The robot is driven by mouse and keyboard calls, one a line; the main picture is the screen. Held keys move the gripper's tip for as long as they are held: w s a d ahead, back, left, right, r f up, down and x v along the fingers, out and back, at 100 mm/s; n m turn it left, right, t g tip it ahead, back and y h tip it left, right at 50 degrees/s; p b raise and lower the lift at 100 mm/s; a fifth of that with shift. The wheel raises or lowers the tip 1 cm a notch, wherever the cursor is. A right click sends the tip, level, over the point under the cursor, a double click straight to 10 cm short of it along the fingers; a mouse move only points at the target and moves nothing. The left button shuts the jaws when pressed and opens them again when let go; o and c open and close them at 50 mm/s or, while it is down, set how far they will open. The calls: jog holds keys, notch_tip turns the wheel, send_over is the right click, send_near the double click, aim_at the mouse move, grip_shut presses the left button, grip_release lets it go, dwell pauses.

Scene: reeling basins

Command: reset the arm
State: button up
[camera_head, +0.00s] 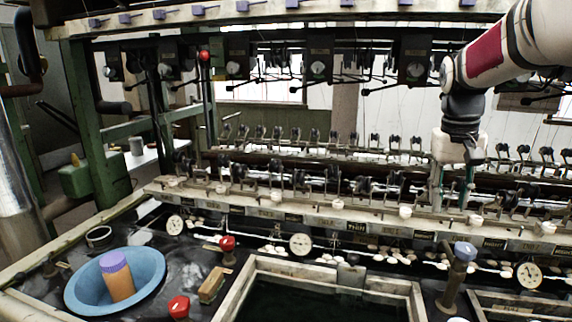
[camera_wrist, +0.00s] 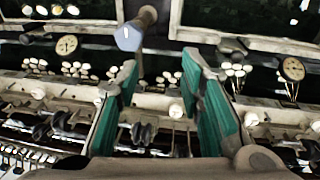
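My arm comes in from the upper right in the head view. My gripper (camera_head: 453,190) points down over the long rail of the reeling machine (camera_head: 330,222), at the right of the picture. In the wrist view my gripper (camera_wrist: 163,85) shows two green-padded fingers standing well apart. Nothing is between them that they hold; the machine rail lies beyond the gap. A blue-capped post (camera_head: 464,252) stands in front of the gripper, and it also shows beyond the fingertips in the wrist view (camera_wrist: 129,38).
A blue bowl (camera_head: 74,292) with an orange, purple-topped container (camera_head: 117,278) stands at the lower left. Red valve knobs (camera_head: 179,306), round gauges (camera_head: 301,244) and a wooden-framed dark basin (camera_head: 250,290) fill the front. Green posts (camera_head: 95,130) and an overhead beam (camera_head: 270,14) frame the machine.

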jog(key=s+a+r+n+t+p, duration=0.1)
jog(key=s+a+r, duration=0.1)
jog(key=s+a, duration=0.45)
jog(key=s+a+r+t+p, duration=0.1)
jog(key=s+a+r, duration=0.15)
jog(key=s, duration=0.65)
jog(key=s+a+f, duration=0.2)
jog(key=s, duration=0.4)
jog(key=s+a+f+n+t+y+p, duration=0.1)
jog(key=s+a+f, duration=0.1)
jog(key=s, duration=0.5)
jog(key=shift+s+a+f+n+t, duration=0.25)
jog(key=shift+a+f+n+t, duration=0.05)
jog(key=shift+a, duration=0.5)
